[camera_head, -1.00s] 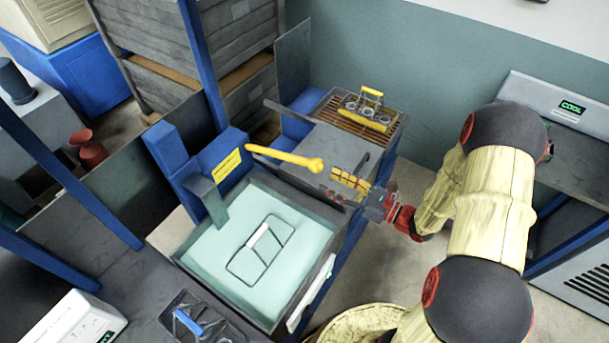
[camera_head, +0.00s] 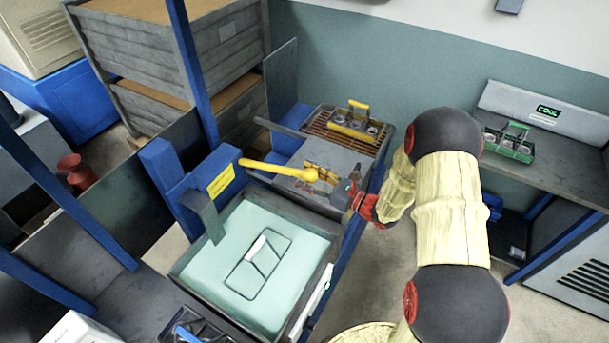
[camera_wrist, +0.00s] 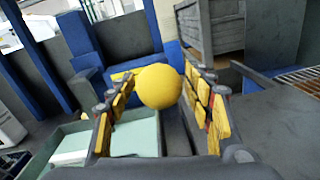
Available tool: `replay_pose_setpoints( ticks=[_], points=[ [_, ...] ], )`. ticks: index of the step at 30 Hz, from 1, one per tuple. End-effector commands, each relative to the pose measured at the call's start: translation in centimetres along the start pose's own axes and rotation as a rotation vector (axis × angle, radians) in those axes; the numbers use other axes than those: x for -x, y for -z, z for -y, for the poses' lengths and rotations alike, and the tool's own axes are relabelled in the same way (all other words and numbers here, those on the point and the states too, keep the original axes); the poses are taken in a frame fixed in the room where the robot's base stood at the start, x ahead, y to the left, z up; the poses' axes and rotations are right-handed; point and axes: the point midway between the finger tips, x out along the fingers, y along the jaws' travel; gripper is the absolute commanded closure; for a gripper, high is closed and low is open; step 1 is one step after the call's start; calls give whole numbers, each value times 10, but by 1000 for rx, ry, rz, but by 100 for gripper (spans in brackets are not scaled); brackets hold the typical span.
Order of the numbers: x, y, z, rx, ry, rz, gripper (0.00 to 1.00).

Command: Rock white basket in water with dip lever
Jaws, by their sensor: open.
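The dip lever (camera_head: 275,168) is a yellow bar with a round knob, reaching right from a blue post beside the water tank. In the wrist view its yellow knob (camera_wrist: 160,86) is between my fingers. My gripper (camera_head: 318,178) is open around the knob end, with yellow-padded fingers on both sides; I cannot tell whether either pad touches it. The white-handled basket (camera_head: 257,248) shows as a dark wire frame in the pale green water of the tank (camera_head: 315,283). The finger gap is partly hidden in the head view.
A yellow-handled basket (camera_head: 352,128) stands on a brown grate behind the tank. A green-handled basket (camera_head: 510,143) is on the right bench. A blue-handled basket (camera_head: 187,334) is at the bottom left. A blue upright (camera_head: 194,75) rises behind the lever.

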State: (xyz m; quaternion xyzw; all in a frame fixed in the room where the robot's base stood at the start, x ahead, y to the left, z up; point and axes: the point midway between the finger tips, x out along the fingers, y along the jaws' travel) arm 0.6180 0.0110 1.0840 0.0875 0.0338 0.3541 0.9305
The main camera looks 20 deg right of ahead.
Motion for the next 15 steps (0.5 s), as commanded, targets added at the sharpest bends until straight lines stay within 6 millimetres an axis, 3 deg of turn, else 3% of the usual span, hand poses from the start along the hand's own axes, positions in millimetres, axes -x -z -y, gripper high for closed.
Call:
replay_pose_setpoints(
  ticks=[8, 15],
  points=[
    [-2, 0, 0, 0, 0, 0, 48],
    [-2, 0, 0, 0, -1, 0, 61]
  ],
)
